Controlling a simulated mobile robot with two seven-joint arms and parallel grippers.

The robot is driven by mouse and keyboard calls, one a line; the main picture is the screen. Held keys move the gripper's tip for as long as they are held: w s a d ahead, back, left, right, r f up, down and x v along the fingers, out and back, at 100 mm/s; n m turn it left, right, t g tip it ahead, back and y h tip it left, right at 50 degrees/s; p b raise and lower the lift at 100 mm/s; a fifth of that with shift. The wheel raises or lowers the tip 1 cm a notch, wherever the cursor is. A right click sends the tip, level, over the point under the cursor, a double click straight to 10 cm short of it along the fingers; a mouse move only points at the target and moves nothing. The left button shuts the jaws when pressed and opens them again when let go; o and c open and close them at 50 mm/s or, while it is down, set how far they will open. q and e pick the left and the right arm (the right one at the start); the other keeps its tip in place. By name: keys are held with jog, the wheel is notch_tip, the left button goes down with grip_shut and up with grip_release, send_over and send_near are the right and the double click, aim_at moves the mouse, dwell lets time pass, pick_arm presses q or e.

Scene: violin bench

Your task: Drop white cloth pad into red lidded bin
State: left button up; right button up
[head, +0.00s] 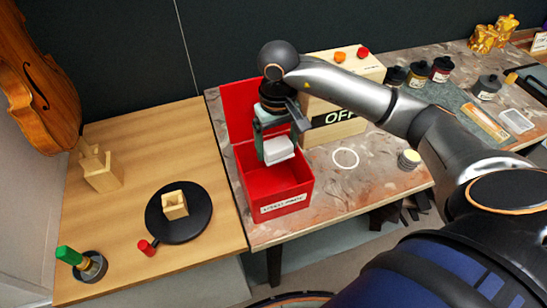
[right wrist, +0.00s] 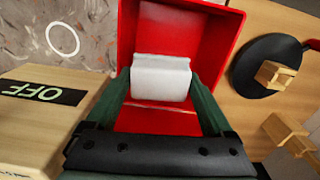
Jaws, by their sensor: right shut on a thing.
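The white cloth pad (head: 279,151) is between the fingers of my right gripper (head: 275,143), over the open mouth of the red bin (head: 277,203). The right gripper is shut on the pad, which also shows between the green fingers in the right wrist view (right wrist: 161,79). The bin's red lid (head: 236,112) stands up open at its back. The bin's front carries a white label. The red bin wall (right wrist: 222,40) surrounds the pad in the right wrist view. My left gripper is not in view.
A wooden box marked OFF (head: 320,122) stands close to the right of the bin. A white ring (head: 345,158) lies on the stone top. Left, a wooden bench holds a black disc (head: 180,230) with a wooden block (head: 174,205). Several dark jars stand at the right.

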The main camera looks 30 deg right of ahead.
jog(key=shift+f, duration=0.95)
jog(key=o, duration=1.1)
jog(key=shift+c, duration=0.2)
notch_tip(320, 180, up, 13)
jog(key=shift+f, duration=0.2)
